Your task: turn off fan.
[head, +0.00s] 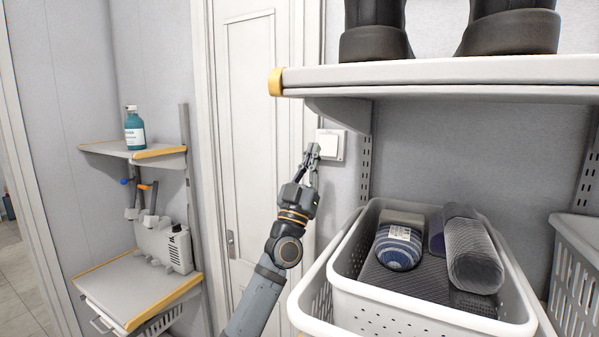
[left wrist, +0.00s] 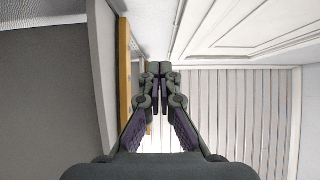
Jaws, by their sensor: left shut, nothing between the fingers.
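A white wall switch (head: 330,145) is mounted on the grey wall between the door frame and the shelf post. My left gripper (head: 312,152) is shut and empty, its fingertips at the left edge of the switch plate in the head view. I cannot tell whether the fingertips touch it. In the left wrist view the fingertips of the left gripper (left wrist: 161,72) are together, and I cannot make out the switch there. No fan is recognisable in either view. My right gripper is not in view.
A white shelf (head: 430,74) with yellow edging and black boots (head: 373,30) juts out above and right of the switch. A white basket (head: 430,318) with rolled textiles stands below. A white door (head: 250,120) is left. A teal bottle (head: 134,130) stands on a small shelf further left.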

